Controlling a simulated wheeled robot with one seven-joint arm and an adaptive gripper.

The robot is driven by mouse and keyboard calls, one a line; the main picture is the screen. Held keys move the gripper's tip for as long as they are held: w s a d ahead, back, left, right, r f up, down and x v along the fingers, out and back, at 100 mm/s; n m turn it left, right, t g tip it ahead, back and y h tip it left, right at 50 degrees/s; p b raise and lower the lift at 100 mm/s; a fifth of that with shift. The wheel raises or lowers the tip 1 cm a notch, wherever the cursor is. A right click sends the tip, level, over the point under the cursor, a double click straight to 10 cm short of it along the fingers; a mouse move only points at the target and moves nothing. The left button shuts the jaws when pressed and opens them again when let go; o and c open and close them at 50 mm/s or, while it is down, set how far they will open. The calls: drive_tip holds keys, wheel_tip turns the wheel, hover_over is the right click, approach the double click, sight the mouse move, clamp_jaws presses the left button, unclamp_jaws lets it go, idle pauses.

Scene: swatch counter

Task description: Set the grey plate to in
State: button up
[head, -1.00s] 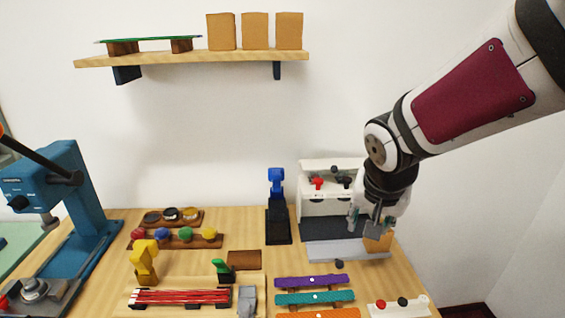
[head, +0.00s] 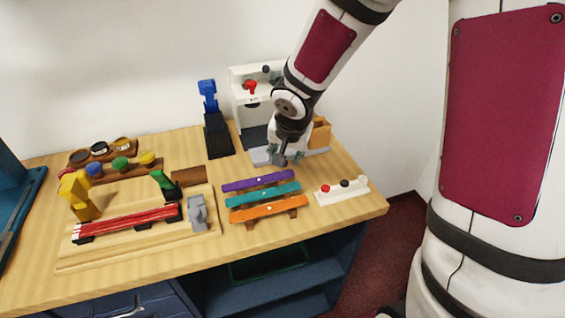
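The grey plate (head: 259,157) is a flat, light grey strip at the foot of a white machine (head: 241,88), sticking out in front of its dark bed. Its right end shows past my gripper (head: 284,160). My gripper points down at the plate's front middle, with its wrist hiding the plate's centre. Its fingers are small and partly hidden; I cannot tell whether they are apart or closed, or whether they touch the plate. The dark knob in front of the plate is not clearly distinguishable from the fingertips.
An orange-brown block (head: 320,133) stands right of my gripper. A blue-and-black stand (head: 217,135) is left of the machine. Purple (head: 258,181), teal and orange bars lie in front. A white button strip (head: 342,190) sits near the counter's right edge.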

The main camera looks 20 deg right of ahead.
sight(293, 152)
drive_tip(key=shift+b+x, duration=0.6)
drive_tip(key=shift+x, duration=1.3)
drive_tip(key=shift+c, duration=0.5)
clamp_jaws()
